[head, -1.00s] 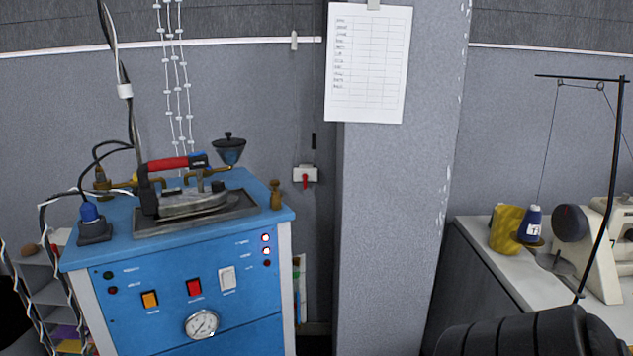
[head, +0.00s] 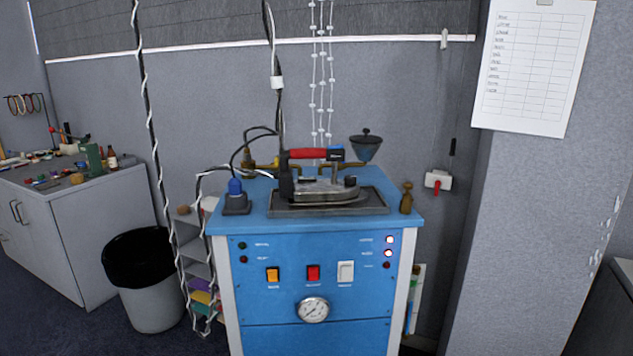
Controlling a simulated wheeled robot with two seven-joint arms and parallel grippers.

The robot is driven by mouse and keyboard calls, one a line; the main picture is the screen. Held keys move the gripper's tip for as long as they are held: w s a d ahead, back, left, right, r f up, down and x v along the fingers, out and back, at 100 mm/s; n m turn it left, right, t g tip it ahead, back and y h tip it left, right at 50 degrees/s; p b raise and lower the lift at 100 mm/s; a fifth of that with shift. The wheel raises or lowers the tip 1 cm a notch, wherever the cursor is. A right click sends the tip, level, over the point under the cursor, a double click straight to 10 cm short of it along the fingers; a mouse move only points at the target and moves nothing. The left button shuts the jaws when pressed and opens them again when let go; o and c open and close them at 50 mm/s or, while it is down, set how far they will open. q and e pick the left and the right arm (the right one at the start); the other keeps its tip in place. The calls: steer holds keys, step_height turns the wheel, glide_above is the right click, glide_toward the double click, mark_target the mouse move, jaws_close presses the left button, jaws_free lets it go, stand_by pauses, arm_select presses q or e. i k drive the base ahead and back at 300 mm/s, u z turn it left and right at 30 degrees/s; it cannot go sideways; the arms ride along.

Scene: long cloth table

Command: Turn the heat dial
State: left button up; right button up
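A blue steam station (head: 262,254) with white side edges stands in front of me. An iron with a red handle (head: 308,153) rests on a dark tray (head: 375,204) on its top. A round white gauge (head: 313,310) sits low on the front panel. Above it are an orange switch (head: 273,274), a red switch (head: 313,272) and a white switch (head: 346,271). A blue knob-like cap (head: 235,186) stands on a black base at the top left. I cannot tell which part is the heat dial. Neither gripper is in view.
A bin with a black bag (head: 150,312) and a white cabinet (head: 75,225) stand to the left. A grey pillar with a paper chart (head: 533,65) is to the right. Cords hang left of the station. A red-handled valve or switch (head: 437,183) is on the back wall.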

mark_target(348, 179)
steer(key=z, duration=1.3)
steer(key=i, duration=0.9)
steer(key=u, duration=1.7)
